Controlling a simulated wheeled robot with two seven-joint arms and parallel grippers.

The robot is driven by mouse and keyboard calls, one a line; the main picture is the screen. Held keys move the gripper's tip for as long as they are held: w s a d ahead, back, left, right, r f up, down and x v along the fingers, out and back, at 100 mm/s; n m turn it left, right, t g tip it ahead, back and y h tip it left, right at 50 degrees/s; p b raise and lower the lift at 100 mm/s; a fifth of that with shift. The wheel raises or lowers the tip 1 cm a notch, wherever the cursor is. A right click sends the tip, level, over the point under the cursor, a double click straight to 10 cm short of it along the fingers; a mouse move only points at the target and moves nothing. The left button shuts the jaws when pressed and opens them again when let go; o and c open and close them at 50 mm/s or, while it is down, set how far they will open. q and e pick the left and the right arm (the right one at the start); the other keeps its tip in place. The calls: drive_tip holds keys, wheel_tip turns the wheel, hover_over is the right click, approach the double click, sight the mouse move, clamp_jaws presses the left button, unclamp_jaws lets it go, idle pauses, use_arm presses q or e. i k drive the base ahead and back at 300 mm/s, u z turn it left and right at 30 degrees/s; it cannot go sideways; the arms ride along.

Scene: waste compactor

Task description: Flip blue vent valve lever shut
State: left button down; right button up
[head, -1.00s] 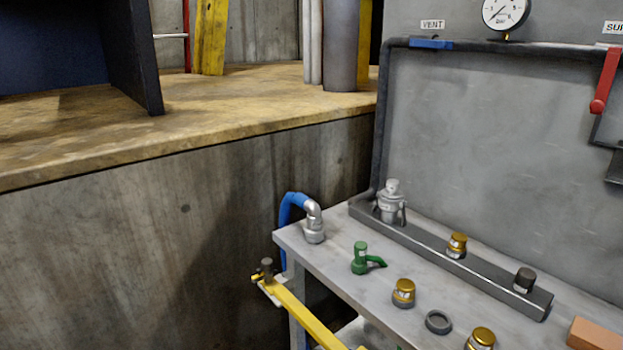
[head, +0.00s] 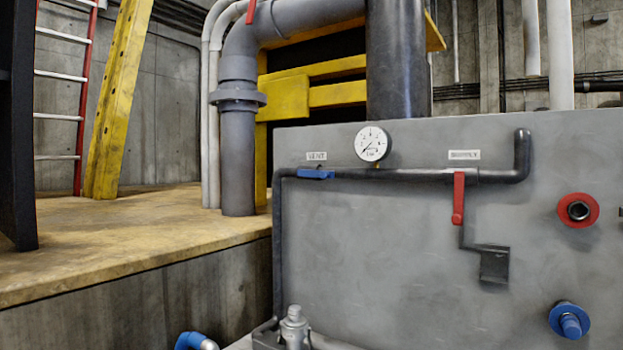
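The blue vent valve lever (head: 316,174) sits on the dark pipe (head: 400,175) at the upper left of the grey panel (head: 380,250). It lies horizontal, in line with the pipe, just under the VENT label (head: 316,156). Neither of my grippers shows in the head view.
A red lever (head: 458,198) hangs down under the SUPPLY label (head: 464,155). A round gauge (head: 371,144) stands above the pipe. A red-ringed port (head: 578,210) and a blue fitting (head: 569,320) are at right. A silver fitting (head: 295,328) stands below. The panel's middle is clear.

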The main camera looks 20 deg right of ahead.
sight(322, 174)
drive_tip(key=k, duration=1.25)
drive_tip(key=u, duration=0.55)
drive_tip(key=i, duration=1.6)
drive_tip(key=z, duration=0.6)
